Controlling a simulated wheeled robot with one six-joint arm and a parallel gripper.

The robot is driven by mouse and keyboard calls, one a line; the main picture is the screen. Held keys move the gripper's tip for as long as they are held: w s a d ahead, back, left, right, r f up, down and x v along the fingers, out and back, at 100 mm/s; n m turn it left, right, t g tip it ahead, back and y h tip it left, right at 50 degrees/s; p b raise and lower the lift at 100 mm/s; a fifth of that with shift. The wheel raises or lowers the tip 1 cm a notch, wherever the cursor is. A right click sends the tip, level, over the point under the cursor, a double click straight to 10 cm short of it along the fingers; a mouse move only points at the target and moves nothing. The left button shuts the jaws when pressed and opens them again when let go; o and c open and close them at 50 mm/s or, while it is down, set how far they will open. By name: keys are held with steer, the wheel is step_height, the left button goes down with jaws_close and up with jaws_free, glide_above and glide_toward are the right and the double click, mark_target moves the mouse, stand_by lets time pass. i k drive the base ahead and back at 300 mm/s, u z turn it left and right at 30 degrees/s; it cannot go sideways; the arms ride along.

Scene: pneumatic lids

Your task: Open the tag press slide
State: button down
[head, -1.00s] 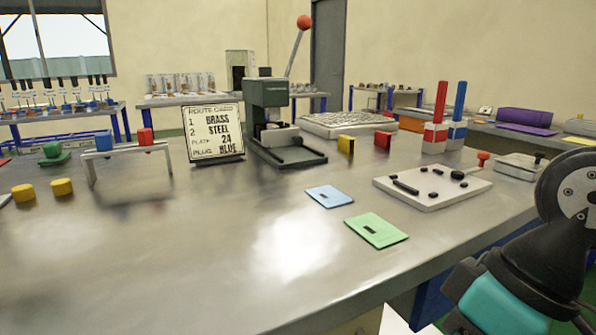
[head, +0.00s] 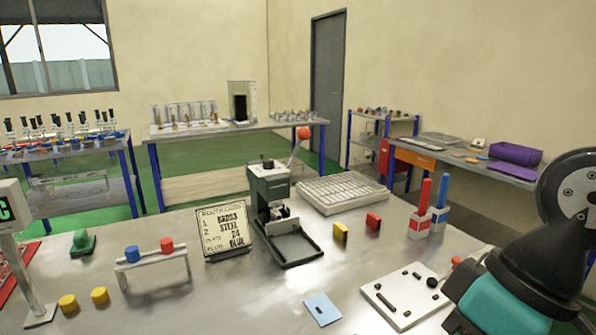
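The tag press (head: 269,185) is a dark green machine standing on the metal bench, with a lever ending in a red ball (head: 303,133) at its back. A low black tray-like base (head: 290,246) reaches out from its front; I cannot tell for certain which part is the slide or whether it is open. A pale block (head: 277,223) sits under the press head. My arm, black and teal, shows at the lower right, well apart from the press. My gripper's fingers are out of the picture.
The route card (head: 223,230) stands left of the press. Yellow (head: 340,232) and red (head: 373,221) blocks stand to its right, a pale grid tray (head: 342,192) behind. A blue plate (head: 322,309) and a white board (head: 404,295) lie nearer. Bench between card and blue plate is clear.

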mark_target(288, 225)
steer(key=u, duration=1.1)
steer(key=i, duration=0.4)
steer(key=z, duration=0.8)
